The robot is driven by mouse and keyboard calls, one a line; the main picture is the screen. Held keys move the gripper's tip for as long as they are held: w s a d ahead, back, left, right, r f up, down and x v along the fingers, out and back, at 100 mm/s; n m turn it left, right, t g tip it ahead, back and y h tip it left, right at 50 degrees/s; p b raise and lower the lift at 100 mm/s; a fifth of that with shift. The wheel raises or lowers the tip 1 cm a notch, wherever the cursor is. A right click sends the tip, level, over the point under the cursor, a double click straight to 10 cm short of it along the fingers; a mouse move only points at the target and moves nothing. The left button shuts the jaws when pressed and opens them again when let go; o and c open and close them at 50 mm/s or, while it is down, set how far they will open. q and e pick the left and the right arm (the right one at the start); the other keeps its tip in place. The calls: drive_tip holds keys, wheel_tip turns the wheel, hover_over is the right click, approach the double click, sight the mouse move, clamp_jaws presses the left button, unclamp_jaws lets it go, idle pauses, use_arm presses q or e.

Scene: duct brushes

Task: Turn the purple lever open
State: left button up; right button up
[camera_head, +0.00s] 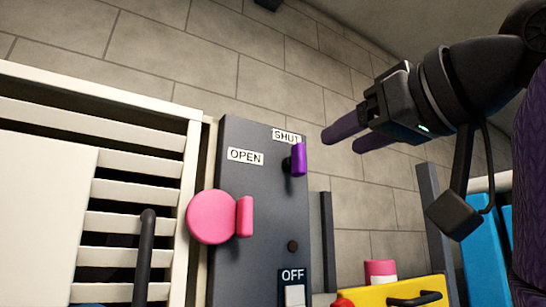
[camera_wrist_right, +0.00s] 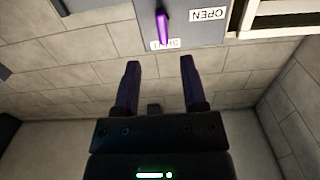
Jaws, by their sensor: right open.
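The purple lever (camera_head: 298,160) stands upright on the grey panel (camera_head: 258,190), just below the SHUT label (camera_head: 286,137). The OPEN label (camera_head: 245,156) is to its left. My right gripper (camera_head: 342,138) is open and empty, to the right of the lever and apart from it in the head view. In the right wrist view, the lever (camera_wrist_right: 162,26) lies beyond the two spread purple fingertips (camera_wrist_right: 160,62), near the top edge, with nothing between the fingers. My left gripper is not in view.
A pink round knob (camera_head: 211,217) sticks out at the panel's left edge. An OFF switch (camera_head: 294,294) is at the panel's bottom. A white louvred cabinet (camera_head: 50,82) is at left. A yellow case (camera_head: 395,291) stands low at right. The space between gripper and lever looks clear.

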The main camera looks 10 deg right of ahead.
sight(303, 155)
drive_tip(key=w+p, duration=0.1)
drive_tip(key=w+a+p, duration=0.1)
drive_tip(key=w+r+p, duration=0.1)
drive_tip(key=shift+w+a+r, duration=0.1)
drive_tip(key=shift+w+a, duration=0.2)
drive_tip(key=shift+w, duration=0.05)
drive_tip(key=p+x, duration=0.1)
drive_tip(key=x, duration=0.1)
drive_tip(key=p+x, duration=0.1)
drive_tip(key=x, duration=0.2)
drive_tip(key=shift+f, duration=0.2)
drive_tip(key=shift+s, duration=0.15)
drive_tip(key=shift+d, duration=0.1)
clamp_jaws()
